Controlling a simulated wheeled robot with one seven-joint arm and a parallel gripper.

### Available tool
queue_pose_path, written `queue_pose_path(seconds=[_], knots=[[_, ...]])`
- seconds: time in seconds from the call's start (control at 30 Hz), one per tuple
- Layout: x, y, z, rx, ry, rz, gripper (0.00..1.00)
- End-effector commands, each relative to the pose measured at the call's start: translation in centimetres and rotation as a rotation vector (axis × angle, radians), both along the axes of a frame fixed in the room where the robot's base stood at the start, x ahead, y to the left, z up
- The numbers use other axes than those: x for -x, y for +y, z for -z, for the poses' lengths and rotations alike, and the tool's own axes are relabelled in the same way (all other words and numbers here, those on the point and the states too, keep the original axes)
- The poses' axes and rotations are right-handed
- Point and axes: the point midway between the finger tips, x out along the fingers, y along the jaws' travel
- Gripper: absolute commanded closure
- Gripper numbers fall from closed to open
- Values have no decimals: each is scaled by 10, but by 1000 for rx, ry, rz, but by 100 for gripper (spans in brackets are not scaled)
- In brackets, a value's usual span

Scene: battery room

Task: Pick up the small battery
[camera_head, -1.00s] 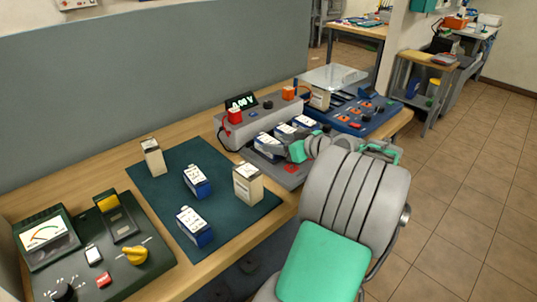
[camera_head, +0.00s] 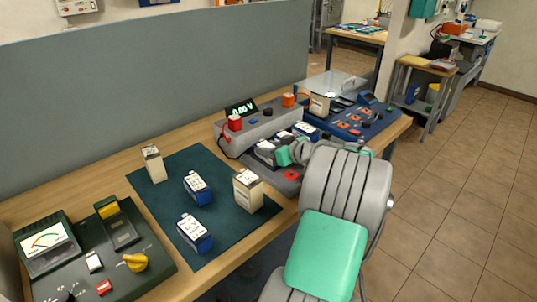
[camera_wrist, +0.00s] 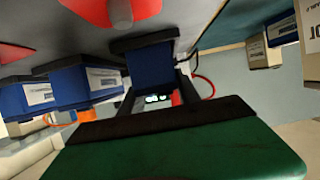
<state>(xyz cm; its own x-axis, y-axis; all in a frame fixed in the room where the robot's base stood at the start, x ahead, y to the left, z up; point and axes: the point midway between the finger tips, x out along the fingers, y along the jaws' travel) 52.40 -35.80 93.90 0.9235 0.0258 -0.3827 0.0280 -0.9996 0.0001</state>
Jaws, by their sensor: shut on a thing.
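My gripper (camera_head: 274,155) is over the front of the grey tester unit (camera_head: 231,143), at the near end of its row of blue batteries. The held battery (camera_head: 264,149) is partly hidden by the fingers in the head view. I cannot tell if it is clear of the unit. Two blue batteries (camera_wrist: 90,83) stand beside it in the wrist view. Two more blue batteries (camera_head: 195,233) are on the dark green mat (camera_head: 225,222).
Two beige batteries (camera_head: 248,191) stand on the mat, one at its far left corner. A green meter panel (camera_head: 130,285) is at the left. A blue panel (camera_head: 372,120) with a clear lid is beyond the tester. A grey partition (camera_head: 130,90) backs the bench.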

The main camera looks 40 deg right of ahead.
Motion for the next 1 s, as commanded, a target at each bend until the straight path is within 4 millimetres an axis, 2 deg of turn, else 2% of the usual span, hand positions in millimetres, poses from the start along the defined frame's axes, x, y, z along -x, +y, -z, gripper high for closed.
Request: queue_pose_path(seconds=[0.07, 0.4, 1.0], knots=[[0, 0, 0, 0, 0, 0, 72], [0, 0, 0, 0, 0, -1, 100], [0, 0, -2, 3, -3, -1, 100]])
